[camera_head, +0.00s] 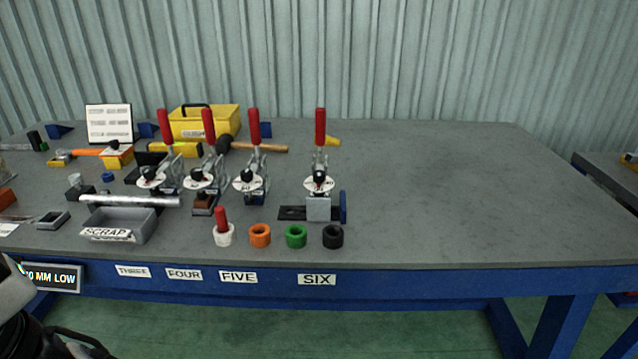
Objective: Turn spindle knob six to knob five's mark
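Toggle clamps with upright red handles stand in a row on the grey bench, each with a black spindle knob on a white dial. Knob six (319,177) is on the rightmost clamp, above the SIX label (317,280). Knob five (248,176) is on the clamp to its left, roughly above the FIVE label (238,277). White dials surround both knobs, but the marks and pointer directions are too small to read. Part of my arm shows at the lower left edge; my gripper's fingers are not visible.
In front of the clamps stand white, orange, green and black rings (333,237); a red peg (221,219) stands in the white one. A grey SCRAP bin (141,226) and a silver bar (130,201) lie left. The bench's right half (450,190) is clear.

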